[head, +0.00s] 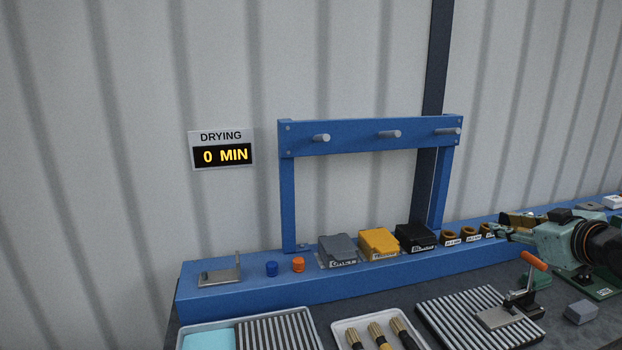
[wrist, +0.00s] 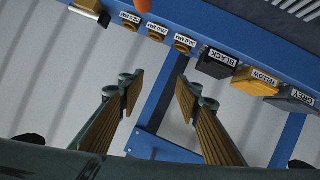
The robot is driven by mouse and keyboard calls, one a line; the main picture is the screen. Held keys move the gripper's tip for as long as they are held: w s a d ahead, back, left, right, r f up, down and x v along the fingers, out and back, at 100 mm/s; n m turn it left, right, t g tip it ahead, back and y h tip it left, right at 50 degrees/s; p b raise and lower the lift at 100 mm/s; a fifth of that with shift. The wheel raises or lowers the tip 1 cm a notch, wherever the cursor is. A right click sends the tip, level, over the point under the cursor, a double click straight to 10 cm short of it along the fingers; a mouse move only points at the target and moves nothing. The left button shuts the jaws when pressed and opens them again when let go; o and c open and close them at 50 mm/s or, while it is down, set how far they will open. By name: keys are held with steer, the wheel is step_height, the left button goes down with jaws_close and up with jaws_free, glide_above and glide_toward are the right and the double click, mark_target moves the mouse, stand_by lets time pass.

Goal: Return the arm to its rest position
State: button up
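My gripper (head: 503,228) is at the right of the head view, above the right part of the blue shelf and pointing left. In the wrist view my gripper (wrist: 157,95) has its two tan-padded fingers spread apart. Nothing is held between them; the wall and part of the blue frame show in the gap. My arm reaches in from the right edge of the head view. The rest position itself is not marked in either view.
The blue peg frame (head: 370,138) stands on the blue shelf (head: 235,292). Grey (head: 337,248), yellow (head: 378,243) and black (head: 416,237) labelled blocks sit there, beside several brown rings (head: 468,235). An orange-handled clamp (head: 533,262) stands below my gripper. The display (head: 222,155) reads 0 MIN.

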steer(key=s+a+r+m+g+h, duration=0.15)
steer(key=s+a+r, duration=0.35)
steer(key=a, duration=0.5)
steer(key=s+a+r+m+g+h, duration=0.1)
steer(key=s+a+r+g+h, duration=0.2)
steer(key=s+a, duration=0.5)
steer(key=s+a+g+y, duration=0.1)
steer(key=s+a, duration=0.5)
steer(key=s, duration=0.4)
steer(key=s+a+m+g+y+b, duration=0.1)
steer(key=s+a, duration=0.4)
steer(key=s, duration=0.5)
steer(key=s+a+f+g+y, duration=0.1)
steer(key=s+a+g+y, duration=0.1)
steer(key=s+a, duration=0.4)
steer(key=s+g, duration=0.1)
steer(key=s, duration=0.3)
steer(key=shift+a, duration=0.35)
steer(key=shift+w+f+m, duration=0.1)
steer(key=shift+m, duration=0.15)
steer(key=shift+c, duration=0.7)
